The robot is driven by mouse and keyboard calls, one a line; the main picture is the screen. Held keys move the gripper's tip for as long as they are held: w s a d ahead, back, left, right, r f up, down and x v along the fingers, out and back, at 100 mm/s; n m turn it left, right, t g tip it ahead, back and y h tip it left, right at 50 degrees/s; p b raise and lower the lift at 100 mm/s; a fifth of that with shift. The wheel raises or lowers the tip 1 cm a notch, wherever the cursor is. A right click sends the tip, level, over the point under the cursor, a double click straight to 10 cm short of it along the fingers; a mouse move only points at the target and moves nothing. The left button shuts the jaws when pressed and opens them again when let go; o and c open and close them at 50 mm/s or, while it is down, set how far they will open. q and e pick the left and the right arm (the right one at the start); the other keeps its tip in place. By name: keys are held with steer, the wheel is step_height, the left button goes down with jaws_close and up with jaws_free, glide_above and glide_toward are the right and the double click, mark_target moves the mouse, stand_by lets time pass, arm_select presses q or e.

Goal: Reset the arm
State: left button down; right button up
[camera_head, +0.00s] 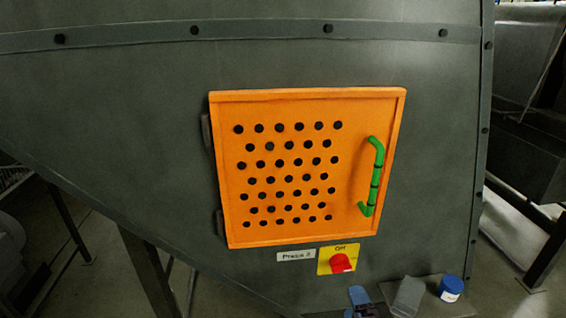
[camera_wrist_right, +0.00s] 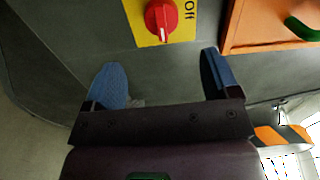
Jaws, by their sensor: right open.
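My right gripper (camera_wrist_right: 158,85) is open and empty in the right wrist view, its two blue fingers spread apart. It points toward the red rotary switch (camera_wrist_right: 162,20) on a yellow plate, which lies beyond the fingertips. In the head view the right gripper (camera_head: 380,298) shows only in part at the bottom edge, below the red switch (camera_head: 341,263). The orange door (camera_head: 285,160) with rows of black holes is closed on the grey machine, and its green handle (camera_head: 374,177) is on the right side. My left gripper is not in view.
A blue-lidded jar (camera_head: 451,288) stands at the bottom right, beside the gripper. A "Press 2" label (camera_head: 296,256) is left of the switch. The grey machine wall (camera_head: 120,110) fills most of the head view. Machine legs (camera_head: 150,270) stand at lower left.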

arm_select(q)
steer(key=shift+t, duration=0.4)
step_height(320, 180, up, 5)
steer(key=p, duration=0.6)
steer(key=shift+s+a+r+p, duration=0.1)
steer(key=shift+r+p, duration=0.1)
steer(key=shift+p, duration=0.15)
arm_select(e)
steer(key=s+d+n+g, duration=0.3)
steer(key=s+n, duration=0.6)
steer(key=s, duration=0.4)
steer(key=s+d+f+n+g, duration=0.1)
steer(key=s+d+n+g, duration=0.2)
steer(key=s+n, duration=0.6)
steer(key=s+g, duration=0.1)
steer(key=s, duration=0.4)
steer(key=shift+d+h, duration=0.3)
steer(key=shift+d, duration=0.1)
